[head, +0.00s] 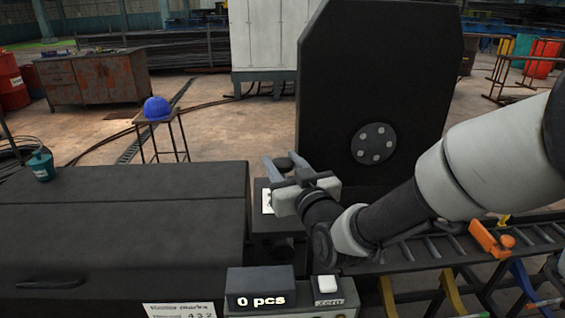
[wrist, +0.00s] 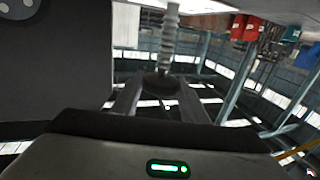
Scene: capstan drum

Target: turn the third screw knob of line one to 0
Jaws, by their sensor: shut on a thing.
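My gripper (head: 281,165) is at the end of my arm, beside the lower left of a large black plate (head: 370,80). It is shut on a dark round knob (head: 284,162). In the wrist view the knob (wrist: 161,84) sits between the two fingers, with a pale threaded screw (wrist: 169,35) running from it. No scale or pointer on this screw is readable. A white label (head: 182,309) at the bottom seems to read "Roller marks" with "4 3 2"; the rest is unclear. Other knobs of the line are not visible.
A long dark cabinet (head: 120,215) fills the left foreground. A box (head: 260,286) showing "0 pcs" and a white button (head: 327,282) marked "zero" stand in front. A roller rack (head: 440,250) lies under my arm, with an orange tool (head: 495,240) on it.

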